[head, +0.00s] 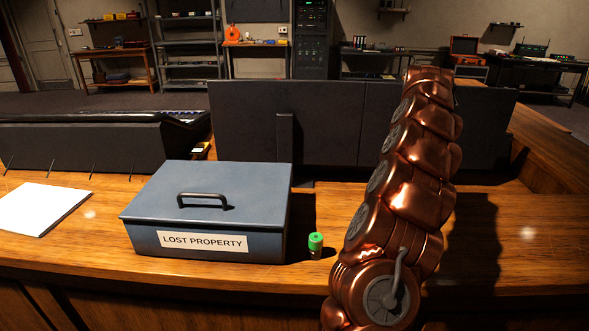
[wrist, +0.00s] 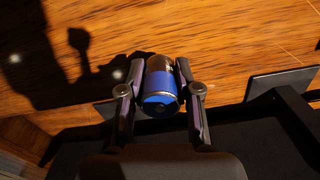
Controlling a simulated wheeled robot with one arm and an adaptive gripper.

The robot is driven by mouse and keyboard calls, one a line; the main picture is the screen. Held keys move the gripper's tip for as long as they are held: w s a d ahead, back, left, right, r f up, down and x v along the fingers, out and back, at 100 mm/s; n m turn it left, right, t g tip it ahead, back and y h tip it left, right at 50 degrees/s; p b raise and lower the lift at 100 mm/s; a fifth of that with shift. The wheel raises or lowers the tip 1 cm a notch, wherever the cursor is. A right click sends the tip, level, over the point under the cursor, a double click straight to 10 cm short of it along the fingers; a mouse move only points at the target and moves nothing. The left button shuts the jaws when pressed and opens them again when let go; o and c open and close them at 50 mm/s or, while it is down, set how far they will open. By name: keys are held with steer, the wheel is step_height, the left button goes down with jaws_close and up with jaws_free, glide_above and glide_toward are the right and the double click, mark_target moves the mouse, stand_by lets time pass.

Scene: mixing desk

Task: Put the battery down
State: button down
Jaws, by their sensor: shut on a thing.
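A blue battery (wrist: 160,90) with a dark metallic end shows in the wrist view, between the two fingers of my gripper (wrist: 160,72). My gripper is shut on it, over the wooden desk surface. How far it is above the wood I cannot tell. In the head view my copper arm rises on the right, and the gripper and blue battery are hidden there. A green-topped battery (head: 315,246) with a dark lower part stands upright on the desk, just right of the blue-grey lost property box (head: 140,208).
The box is closed, with a handle on its lid. White paper (head: 42,208) lies at the left. A black console (head: 80,145) and dark panels (head: 330,125) stand along the back of the desk (head: 85,255). Bare wood shows right of my arm.

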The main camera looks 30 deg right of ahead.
steer(key=shift+a, duration=0.1)
steer(key=w+a+p, duration=0.1)
steer(key=a, duration=0.4)
steer(key=w+a+f+p, duration=0.1)
steer(key=a, duration=0.4)
steer(key=w+a+p, duration=0.1)
steer(key=a+p, duration=0.1)
steer(key=a, duration=0.3)
steer(key=shift+a+f, duration=0.15)
steer(key=shift+a, duration=0.05)
steer(key=shift+s+a+f+p, duration=0.1)
steer(key=shift+f+p, duration=0.95)
steer(key=shift+f, duration=0.75)
steer(key=shift+f, duration=0.2)
steer(key=c, duration=0.8)
jaws_free()
